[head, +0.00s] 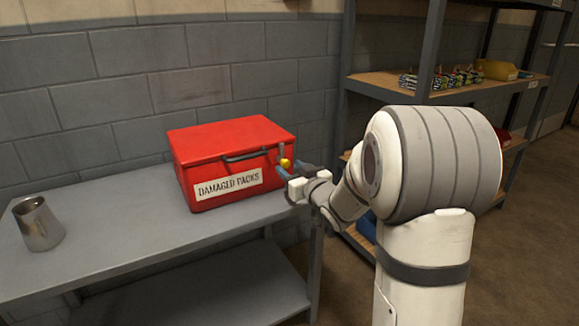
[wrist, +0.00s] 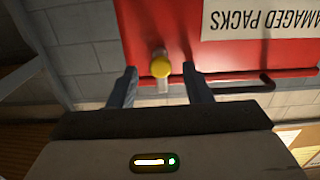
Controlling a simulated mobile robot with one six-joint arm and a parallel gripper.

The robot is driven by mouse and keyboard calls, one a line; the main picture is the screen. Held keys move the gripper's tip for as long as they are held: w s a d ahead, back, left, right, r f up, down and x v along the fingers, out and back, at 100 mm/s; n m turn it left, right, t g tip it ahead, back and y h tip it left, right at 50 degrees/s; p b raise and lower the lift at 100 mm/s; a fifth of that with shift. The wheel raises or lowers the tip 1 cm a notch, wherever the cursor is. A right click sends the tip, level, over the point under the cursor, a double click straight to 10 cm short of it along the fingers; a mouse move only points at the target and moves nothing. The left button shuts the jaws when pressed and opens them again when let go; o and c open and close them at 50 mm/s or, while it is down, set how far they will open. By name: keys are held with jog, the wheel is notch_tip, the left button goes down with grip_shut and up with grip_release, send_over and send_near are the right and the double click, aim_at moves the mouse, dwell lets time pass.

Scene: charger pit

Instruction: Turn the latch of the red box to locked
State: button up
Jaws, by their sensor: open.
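The red box (head: 225,155) sits with its lid closed on the grey bench against the block wall. Its front has a white label reading "DAMAGED PACKS" (head: 228,184) and a dark handle (head: 246,156). The latch (head: 284,162), with a yellow knob, is at the right end of the box front. My gripper (head: 282,170) is at the latch, with its fingers pointing toward the box. In the wrist view the box appears upside down, and the yellow latch knob (wrist: 161,67) lies between the open fingers (wrist: 160,80), apart from both. I cannot tell whether the latch is locked.
A metal cup (head: 38,224) stands at the left of the grey bench (head: 130,240). A shelf rack (head: 425,55) with battery packs (head: 440,79) and a yellow container (head: 497,70) stands at the right behind my arm. The bench between cup and box is clear.

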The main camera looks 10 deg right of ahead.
jog(key=p+v, duration=0.1)
jog(key=v, duration=0.5)
jog(key=shift+r, duration=0.1)
jog(key=s+d+r+m+g+h+p, duration=0.1)
jog(key=s+r+m+g+h+p, duration=0.2)
jog(key=r+p, duration=0.45)
jog(key=s+d+r+g+h+p, duration=0.1)
jog(key=s+r+g+h+p, duration=0.2)
jog(key=s+r+p, duration=0.45)
jog(key=s+a+r+g+p, duration=0.2)
jog(key=s+r+g+p, duration=0.2)
jog(key=s+p, duration=0.4)
jog(key=s+a+r+g+p, duration=0.2)
jog(key=s+r+g+p, duration=0.2)
jog(key=s+r+p, duration=0.3)
jog(key=s+p, duration=0.2)
jog(key=s, duration=0.2)
jog(key=shift+a+m+g, duration=0.25)
jog(key=shift+m+g, duration=0.05)
jog(key=shift+m, duration=0.1)
jog(key=shift+s, duration=0.15)
